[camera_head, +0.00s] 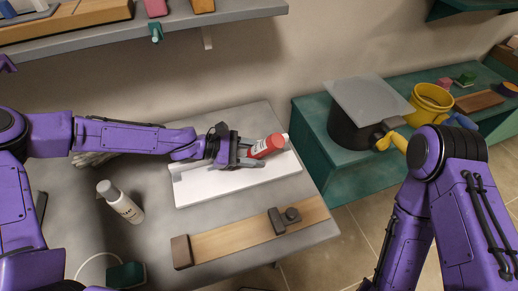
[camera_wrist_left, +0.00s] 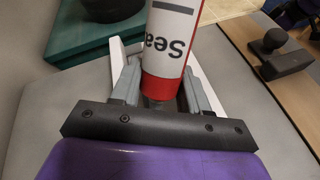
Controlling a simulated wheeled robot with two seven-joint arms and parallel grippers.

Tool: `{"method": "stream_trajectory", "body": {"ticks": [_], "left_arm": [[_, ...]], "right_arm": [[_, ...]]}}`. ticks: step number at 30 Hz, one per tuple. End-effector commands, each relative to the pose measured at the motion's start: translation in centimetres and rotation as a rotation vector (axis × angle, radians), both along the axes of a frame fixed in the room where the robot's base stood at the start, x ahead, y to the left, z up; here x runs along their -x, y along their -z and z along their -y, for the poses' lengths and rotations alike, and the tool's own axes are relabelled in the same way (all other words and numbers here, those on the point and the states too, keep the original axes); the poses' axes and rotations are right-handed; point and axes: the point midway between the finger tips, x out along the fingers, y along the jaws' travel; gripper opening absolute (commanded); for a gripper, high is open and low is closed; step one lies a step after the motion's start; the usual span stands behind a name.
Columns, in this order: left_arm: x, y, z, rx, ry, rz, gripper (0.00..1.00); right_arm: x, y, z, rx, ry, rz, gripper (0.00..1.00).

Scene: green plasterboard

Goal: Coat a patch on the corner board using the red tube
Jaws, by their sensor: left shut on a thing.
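The red tube (camera_head: 265,147) has a red body, a white label and a white tip. My left gripper (camera_head: 245,150) is shut on it and holds it tilted over the white corner board (camera_head: 240,184), with the tip towards the right. In the left wrist view the tube (camera_wrist_left: 170,40) stands between the two fingers (camera_wrist_left: 160,85), its label partly readable. The corner board has a flat base and a raised back strip, partly hidden by my left arm. Whether the tip touches the board I cannot tell. My right arm shows at the right, but its gripper cannot be made out.
A wooden board with dark blocks (camera_head: 235,233) lies in front. A green bench (camera_head: 350,178) at the right holds a dark bucket (camera_head: 350,130) under a grey sheet and a yellow bucket (camera_head: 430,103). A shelf (camera_head: 225,17) hangs above.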

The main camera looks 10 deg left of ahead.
Motion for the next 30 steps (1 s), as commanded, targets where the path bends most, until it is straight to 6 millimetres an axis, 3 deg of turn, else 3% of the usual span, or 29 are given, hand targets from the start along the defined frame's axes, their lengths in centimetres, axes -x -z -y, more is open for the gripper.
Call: {"method": "stream_trajectory", "body": {"ticks": [30], "left_arm": [[2.2,-0.2,-4.5,0.000,-0.002,-0.001,0.00]], "right_arm": [[0.0,-3.2,0.0,0.000,0.000,0.000,0.43]]}}
